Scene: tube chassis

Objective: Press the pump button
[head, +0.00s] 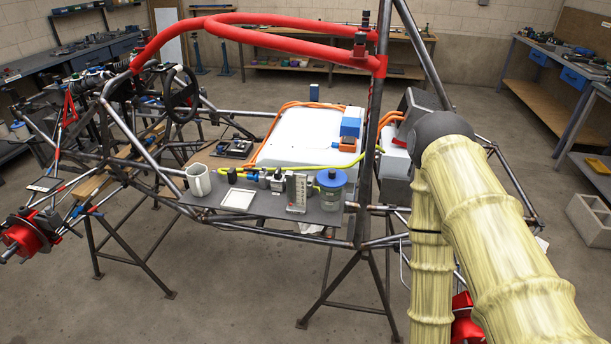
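A dark panel (262,206) lies across the near side of the tube chassis and carries a row of fluid parts. These include a small silver block with dark fittings (278,181), an upright scaled block (296,192) and a clear jar with a blue lid (331,190). A small black block (231,176) stands behind a white square frame (238,199). I cannot tell which part bears the pump button. My sleeved arm fills the right side, bending at a dark joint. My gripper does not show.
A pale mug (198,181) stands at the panel's left end. A yellow hose (316,172) runs behind the parts. A dark upright chassis tube (368,150) rises right of the jar, between it and my arm. Red padded bars (262,38) arch overhead.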

